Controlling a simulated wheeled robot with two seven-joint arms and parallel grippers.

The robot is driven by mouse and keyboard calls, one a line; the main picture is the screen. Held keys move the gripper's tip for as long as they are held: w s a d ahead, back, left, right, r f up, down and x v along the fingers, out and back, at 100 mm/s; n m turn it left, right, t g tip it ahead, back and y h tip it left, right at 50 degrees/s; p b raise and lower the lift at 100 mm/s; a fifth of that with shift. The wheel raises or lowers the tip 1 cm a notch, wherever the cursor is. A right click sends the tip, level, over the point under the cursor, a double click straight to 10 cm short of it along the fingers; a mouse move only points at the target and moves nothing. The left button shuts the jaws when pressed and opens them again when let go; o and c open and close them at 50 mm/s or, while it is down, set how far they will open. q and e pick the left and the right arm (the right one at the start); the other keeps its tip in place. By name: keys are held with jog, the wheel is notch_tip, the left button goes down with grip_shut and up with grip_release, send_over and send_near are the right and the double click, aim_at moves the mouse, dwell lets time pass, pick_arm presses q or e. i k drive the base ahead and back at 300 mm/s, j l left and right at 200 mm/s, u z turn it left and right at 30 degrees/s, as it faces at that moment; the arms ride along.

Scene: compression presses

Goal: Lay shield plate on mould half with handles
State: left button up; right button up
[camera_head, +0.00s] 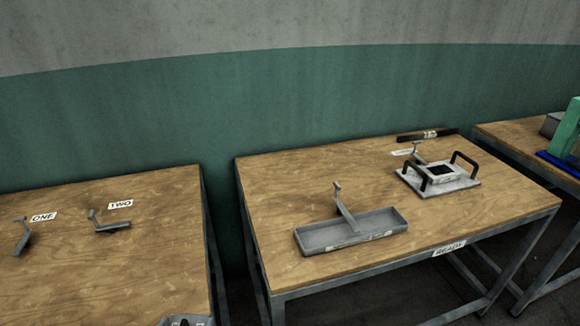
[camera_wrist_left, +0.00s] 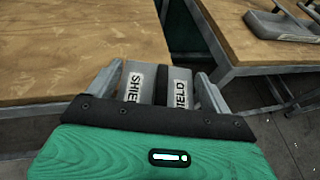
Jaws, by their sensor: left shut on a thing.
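The mould half with handles (camera_head: 458,183) lies on the middle table toward its right. It is a flat grey plate with two black handles and a raised pale frame around a dark opening. My left gripper (camera_wrist_left: 162,88) is shut on the grey shield plate (camera_wrist_left: 158,68), which bears SHIELD lettering on pale labels either side of a dark strip. In the head view only a small part of my left gripper (camera_head: 187,321) shows at the bottom edge, by the left table's front right corner, well away from the mould half. My right gripper is in neither view.
A black bar (camera_head: 427,135) lies behind the mould half. Brackets marked ONE (camera_head: 23,237) and TWO (camera_head: 108,225) stand on the left table. A gap separates these tables.

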aim_at(445, 173)
jog(key=i+l+z, duration=0.2)
jog(key=l, duration=0.2)
jog(key=i+l+z, duration=0.1)
jog(key=l+z, duration=0.15)
jog(key=l, duration=0.15)
jog(key=i+l+z, duration=0.2)
jog(key=l, duration=0.2)
